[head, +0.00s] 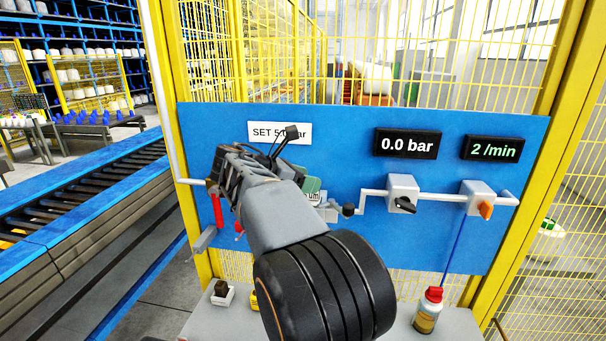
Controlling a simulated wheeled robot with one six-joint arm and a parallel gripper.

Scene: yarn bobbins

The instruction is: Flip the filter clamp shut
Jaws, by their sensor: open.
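My gripper (224,172) is in front of the left part of a blue panel (380,255), with my forearm crossing the panel. Its jaws are open, and I see nothing held between them. A green block with white lettering (311,189) shows partly behind my arm.
Right of my arm are a black knob (348,210), a grey valve block (403,193) and an orange-knobbed block (480,197). Displays read 0.0 bar (407,144) and 2 /min (492,149). A red-capped bottle (429,311) stands on the ledge below. A red part (218,210) hangs left.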

